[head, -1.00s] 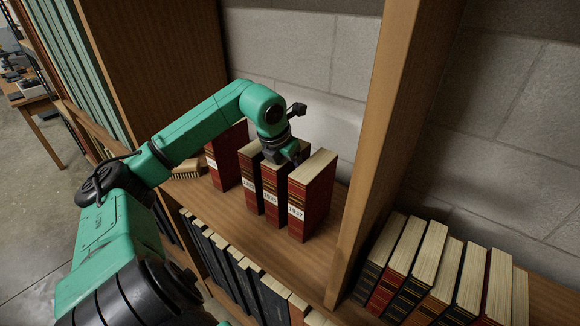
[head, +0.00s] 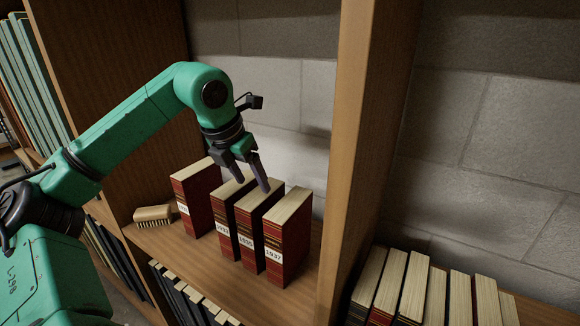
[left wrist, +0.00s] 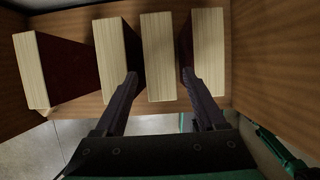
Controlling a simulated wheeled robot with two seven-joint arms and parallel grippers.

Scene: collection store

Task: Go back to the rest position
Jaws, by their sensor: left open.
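My left gripper (head: 252,185) is open and empty just above the row of red ledger volumes. In the left wrist view its two fingers (left wrist: 160,76) point at the gaps on either side of the third book from the left. That book (head: 250,240) stands upright beside the book labelled 1937 (head: 287,238) at the right end. Another upright red volume (head: 226,225) is on its left. A further red volume (head: 197,198) stands apart at the left. I cannot tell whether a fingertip touches a book top. My right gripper is in neither view.
The wooden shelf board (head: 185,262) carries the row, with a brush (head: 153,215) at its left. A wooden upright (head: 352,150) stands close on the right. More books (head: 415,285) stand beyond it, and dark volumes (head: 175,295) fill the shelf below.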

